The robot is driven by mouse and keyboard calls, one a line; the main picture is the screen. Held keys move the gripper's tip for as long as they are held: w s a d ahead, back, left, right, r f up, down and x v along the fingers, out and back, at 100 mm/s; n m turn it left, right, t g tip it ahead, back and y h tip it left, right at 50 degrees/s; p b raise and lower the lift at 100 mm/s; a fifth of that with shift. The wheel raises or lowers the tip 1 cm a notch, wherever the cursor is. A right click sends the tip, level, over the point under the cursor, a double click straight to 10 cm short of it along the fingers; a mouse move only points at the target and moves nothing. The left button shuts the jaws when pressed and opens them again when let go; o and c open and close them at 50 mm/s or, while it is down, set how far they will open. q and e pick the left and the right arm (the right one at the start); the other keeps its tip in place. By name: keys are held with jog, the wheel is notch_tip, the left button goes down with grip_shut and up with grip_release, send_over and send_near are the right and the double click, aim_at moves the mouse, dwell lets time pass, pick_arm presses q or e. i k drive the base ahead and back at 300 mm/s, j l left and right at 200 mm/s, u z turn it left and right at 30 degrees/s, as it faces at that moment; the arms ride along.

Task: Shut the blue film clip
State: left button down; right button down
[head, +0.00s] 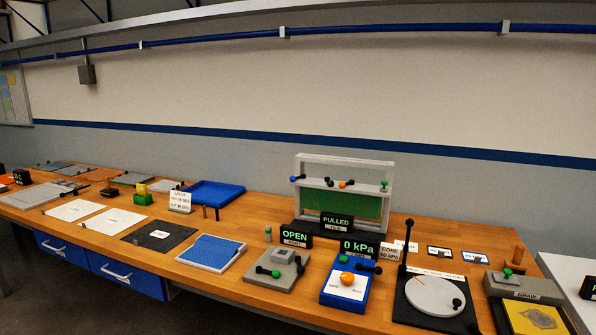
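A white upright frame (343,160) stands at the back of the bench, with a green film (340,202) across its lower part. A small part with a blue end (293,179), likely the blue film clip, sits at the frame's left post. It is too small to tell whether it is open or shut. Black and orange small parts (342,184) lie along the frame's crossbar, and a green-ended one (384,184) is at its right post. A sign reading PULLED FILM (337,224) stands before the frame. Neither of my grippers is in view.
In front stand an OPEN sign (294,235), a 0 kPa display (360,247), a grey block with black knobs (277,268) and a blue box with an orange knob (345,286). A round plate with a black post (434,297) is at right. A blue tray (214,193) is left.

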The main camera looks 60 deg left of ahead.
aim_at(292, 179)
jog(key=k+j, duration=0.5)
jog(key=j, duration=0.15)
jog(key=k+j, duration=0.5)
jog(key=j, duration=0.15)
